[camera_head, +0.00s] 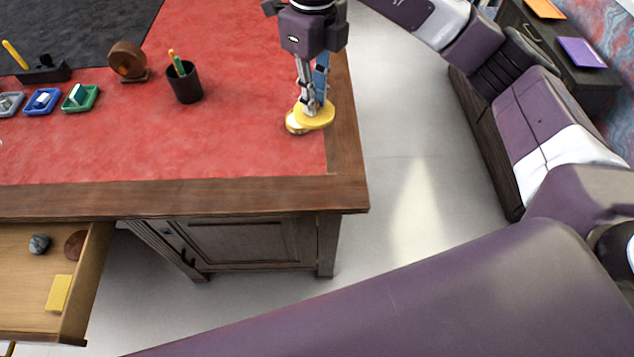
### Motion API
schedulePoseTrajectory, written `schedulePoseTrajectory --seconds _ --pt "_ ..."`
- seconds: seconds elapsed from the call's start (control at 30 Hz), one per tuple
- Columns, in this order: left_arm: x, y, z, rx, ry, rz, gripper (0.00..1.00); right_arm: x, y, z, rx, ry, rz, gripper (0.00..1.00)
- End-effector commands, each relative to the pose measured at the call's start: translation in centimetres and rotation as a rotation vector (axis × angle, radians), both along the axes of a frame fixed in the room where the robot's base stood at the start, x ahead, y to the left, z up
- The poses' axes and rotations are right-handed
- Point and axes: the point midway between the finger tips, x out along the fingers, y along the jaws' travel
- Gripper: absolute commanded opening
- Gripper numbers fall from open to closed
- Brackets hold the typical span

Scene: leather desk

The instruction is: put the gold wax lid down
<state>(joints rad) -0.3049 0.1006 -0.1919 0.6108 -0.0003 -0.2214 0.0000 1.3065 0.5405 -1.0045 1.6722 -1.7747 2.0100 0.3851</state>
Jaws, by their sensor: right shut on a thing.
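The gold wax lid (316,117) is a flat yellow-gold disc at the right side of the red leather desk top (230,140). My right gripper (312,108) points down from above and is shut on the lid. A small round pale and gold thing (294,122) shows just left of the lid, partly hidden under it. I cannot tell whether the lid touches it or the desk. My left gripper is not in view.
A dark pen cup (184,84), a round wooden item (127,60) and small coloured trays (80,98) stand to the left. The desk's wooden edge (346,130) is close on the right. An open drawer (30,270) juts out at lower left. Red leather in front is clear.

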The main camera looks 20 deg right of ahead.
Motion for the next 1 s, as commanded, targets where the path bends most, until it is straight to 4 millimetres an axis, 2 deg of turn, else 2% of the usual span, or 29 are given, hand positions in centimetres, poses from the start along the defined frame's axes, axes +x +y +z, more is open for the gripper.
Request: schedulePoseTrajectory --seconds 0.1,0.23,0.37,0.5,0.7,0.87,1.0 --pt "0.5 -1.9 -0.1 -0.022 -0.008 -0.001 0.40 -0.2 0.1 -2.4 0.001 0.007 0.002 0.00" --pt "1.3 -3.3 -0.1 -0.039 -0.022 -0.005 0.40 -0.3 0.1 -5.6 0.002 0.009 0.002 0.00" --pt "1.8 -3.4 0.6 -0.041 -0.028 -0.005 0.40 -0.3 0.0 -8.8 0.000 0.009 0.001 0.00" --pt "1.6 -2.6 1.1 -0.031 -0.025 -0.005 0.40 -0.2 0.0 -12.2 0.000 0.007 0.000 0.00" --pt "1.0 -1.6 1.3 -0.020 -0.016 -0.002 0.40 -0.1 0.0 -14.9 0.000 0.003 0.001 0.00" --pt "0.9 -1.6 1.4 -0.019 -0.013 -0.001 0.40 0.0 0.0 -16.0 0.000 0.002 0.001 0.00" --pt "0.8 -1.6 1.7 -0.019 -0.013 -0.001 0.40 -0.1 0.0 -18.1 -0.001 0.006 0.000 0.00"
